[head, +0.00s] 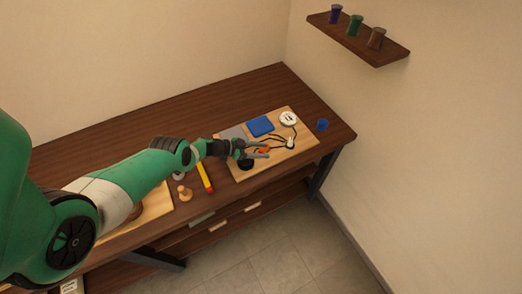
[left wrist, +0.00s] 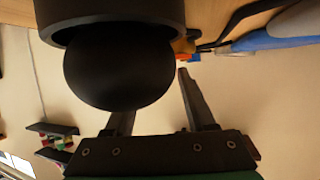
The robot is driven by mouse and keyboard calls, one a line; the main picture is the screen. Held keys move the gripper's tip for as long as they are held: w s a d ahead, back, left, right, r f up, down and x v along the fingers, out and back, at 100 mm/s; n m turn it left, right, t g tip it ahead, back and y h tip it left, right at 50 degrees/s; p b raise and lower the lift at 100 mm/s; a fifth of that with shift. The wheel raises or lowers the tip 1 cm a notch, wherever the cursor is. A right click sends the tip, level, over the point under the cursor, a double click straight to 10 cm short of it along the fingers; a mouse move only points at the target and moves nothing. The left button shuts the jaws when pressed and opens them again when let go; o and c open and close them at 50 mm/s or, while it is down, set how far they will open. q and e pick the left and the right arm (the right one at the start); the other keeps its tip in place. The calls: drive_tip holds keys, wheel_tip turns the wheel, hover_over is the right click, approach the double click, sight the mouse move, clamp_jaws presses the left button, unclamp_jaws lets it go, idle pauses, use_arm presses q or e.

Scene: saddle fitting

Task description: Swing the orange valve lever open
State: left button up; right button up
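The orange valve lever (head: 264,150) shows as a small orange patch on the light wooden board (head: 300,152), close to my left gripper's fingers. In the left wrist view, an orange piece (left wrist: 184,45) shows in part beyond the right-hand finger. My left gripper (head: 260,149) is over the board with its fingers apart. A round black knob-like part (left wrist: 118,65) fills much of the left wrist view and hides one fingertip. I cannot tell whether a finger touches the lever. My right gripper is in neither view.
The board also carries a blue block (head: 260,126), a grey plate (head: 233,133), a white round fitting (head: 288,119) and dark cables. The back of the table is clear.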

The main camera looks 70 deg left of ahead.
use_arm(q)
drive_tip(key=p+v, duration=0.6)
drive_tip(key=v, duration=0.4)
drive_tip(key=shift+s+r, duration=0.2)
drive_tip(key=shift+r, duration=0.05)
drive_tip(key=shift+s+p, duration=0.35)
drive_tip(key=shift+s, duration=0.25)
